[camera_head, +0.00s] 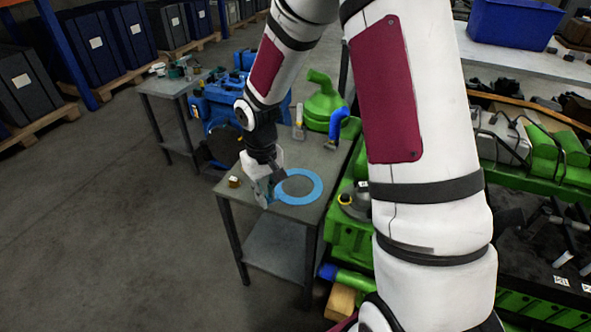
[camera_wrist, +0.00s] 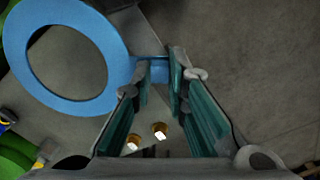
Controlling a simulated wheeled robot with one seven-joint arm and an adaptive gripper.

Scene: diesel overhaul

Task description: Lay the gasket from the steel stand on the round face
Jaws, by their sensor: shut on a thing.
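The gasket is a flat light-blue ring (camera_head: 316,190) with a small tab. In the head view it is over the grey top of the steel stand (camera_head: 300,213); I cannot tell whether it touches the top or hangs just above it. My gripper (camera_head: 264,190) is at the ring's left side. In the wrist view the ring (camera_wrist: 118,62) is at upper left, and its tab lies between my fingertips (camera_wrist: 158,70), which are shut on it. I cannot say for sure which part is the round face; a dark round part (camera_head: 224,145) shows on the blue machine.
Small brass pieces with white tops (camera_wrist: 159,130) stand on the stand near my fingers. A green bell-shaped part (camera_head: 322,103) and a blue-handled item (camera_head: 338,125) are at its back. A green engine (camera_head: 348,232) is close on the right. The floor at left is free.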

